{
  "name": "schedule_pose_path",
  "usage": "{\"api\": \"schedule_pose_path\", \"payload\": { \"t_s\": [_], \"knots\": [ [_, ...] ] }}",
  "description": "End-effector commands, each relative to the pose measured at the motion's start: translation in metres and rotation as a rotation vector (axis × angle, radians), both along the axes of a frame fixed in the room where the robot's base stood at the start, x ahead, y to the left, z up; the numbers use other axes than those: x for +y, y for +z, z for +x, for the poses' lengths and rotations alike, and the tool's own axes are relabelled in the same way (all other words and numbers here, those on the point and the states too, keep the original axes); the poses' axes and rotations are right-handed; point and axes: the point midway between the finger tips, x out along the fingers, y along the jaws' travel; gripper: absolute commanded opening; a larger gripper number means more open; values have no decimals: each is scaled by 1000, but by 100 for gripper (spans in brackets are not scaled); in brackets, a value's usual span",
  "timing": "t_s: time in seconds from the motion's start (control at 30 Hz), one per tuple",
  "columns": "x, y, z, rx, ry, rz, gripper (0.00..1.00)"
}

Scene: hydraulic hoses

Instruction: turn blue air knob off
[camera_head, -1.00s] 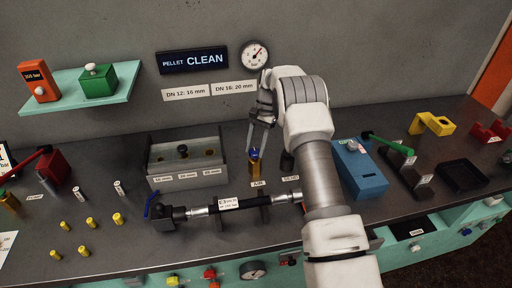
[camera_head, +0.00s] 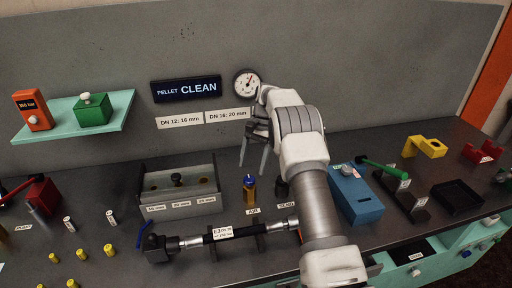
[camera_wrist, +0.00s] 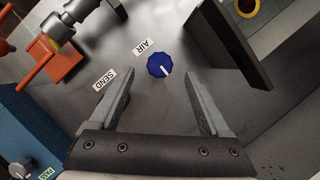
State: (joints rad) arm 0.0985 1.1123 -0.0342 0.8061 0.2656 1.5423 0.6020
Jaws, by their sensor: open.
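The blue air knob (camera_head: 250,181) sits on top of a brass post on the bench, behind a label reading AIR (camera_head: 253,211). In the wrist view the knob (camera_wrist: 157,63) is a round blue cap with a white pointer mark toward its lower right. My gripper (camera_head: 253,171) is open and empty, with its fingers pointing down just above and behind the knob. In the wrist view the knob shows between the fingertips of my gripper (camera_wrist: 160,71), with clear space on both sides. No contact shows.
A black hose with steel fittings (camera_head: 222,234) lies in front of the knob. A grey box (camera_head: 181,205) stands left of it and a blue box (camera_head: 356,198) right. A dark post (camera_head: 282,188) is close on the right. A gauge (camera_head: 247,84) hangs on the wall behind.

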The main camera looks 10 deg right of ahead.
Motion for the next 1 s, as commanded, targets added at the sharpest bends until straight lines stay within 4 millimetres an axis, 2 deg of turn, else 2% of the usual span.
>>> {"api": "schedule_pose_path", "payload": {
  "t_s": [0.1,0.4,0.7,1.0],
  "knots": [
    [-6,20,6,-2,1,0,81],
    [-15,54,16,0,1,0,81],
    [-20,69,20,1,1,0,81],
    [-21,72,21,1,1,0,81]
  ]
}}
